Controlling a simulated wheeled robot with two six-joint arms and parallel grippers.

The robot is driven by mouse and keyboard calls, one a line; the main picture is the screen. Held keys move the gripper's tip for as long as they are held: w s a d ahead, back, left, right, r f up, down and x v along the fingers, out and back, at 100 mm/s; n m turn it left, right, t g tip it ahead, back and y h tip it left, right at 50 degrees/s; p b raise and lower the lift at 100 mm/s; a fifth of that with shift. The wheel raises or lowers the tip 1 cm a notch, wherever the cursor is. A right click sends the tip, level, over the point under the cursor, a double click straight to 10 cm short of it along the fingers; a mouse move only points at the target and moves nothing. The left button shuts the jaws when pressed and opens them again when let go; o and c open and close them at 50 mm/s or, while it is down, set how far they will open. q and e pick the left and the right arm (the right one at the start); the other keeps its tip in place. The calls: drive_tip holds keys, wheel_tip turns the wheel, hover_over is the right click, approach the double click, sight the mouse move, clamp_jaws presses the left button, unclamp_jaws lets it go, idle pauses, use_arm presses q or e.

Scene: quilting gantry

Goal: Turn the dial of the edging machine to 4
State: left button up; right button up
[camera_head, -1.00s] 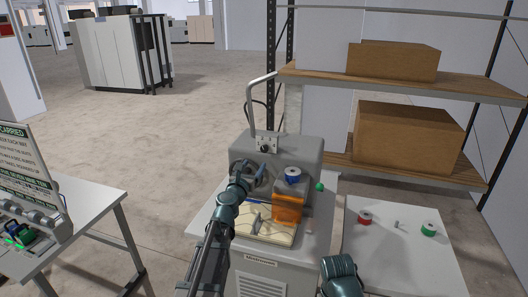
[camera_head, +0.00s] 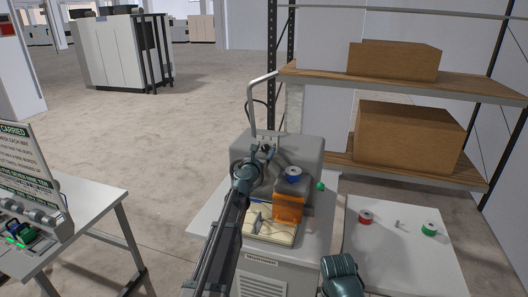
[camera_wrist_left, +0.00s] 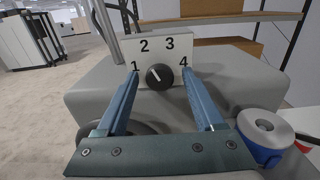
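The edging machine (camera_head: 305,150) is a grey unit on a white cabinet. In the left wrist view its black round dial (camera_wrist_left: 159,76) sits on a light plate (camera_wrist_left: 205,53) marked 1, 2, 3 and 4. The dial's pale mark appears to point up and left, towards the 1 and 2 side. My left gripper (camera_wrist_left: 161,74) is open, with one blue finger at each side of the dial and visible space between. In the head view my left gripper (camera_head: 268,153) is in front of the plate and mostly hides the dial. My right gripper is out of view.
A bent metal rail (camera_head: 250,105) rises behind the machine. A white table (camera_head: 400,265) with red and green spools is at right. Shelves with boxes stand behind.

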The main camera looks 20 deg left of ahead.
use_arm(q)
clamp_jaws()
drive_tip(key=shift+m, duration=0.3)
drive_tip(key=m, duration=0.4)
drive_tip(key=shift+m, duration=0.3)
drive_tip(key=m, duration=0.4)
drive_tip(key=shift+m, duration=0.3)
drive_tip(key=m, duration=1)
drive_tip(key=shift+r, duration=0.1)
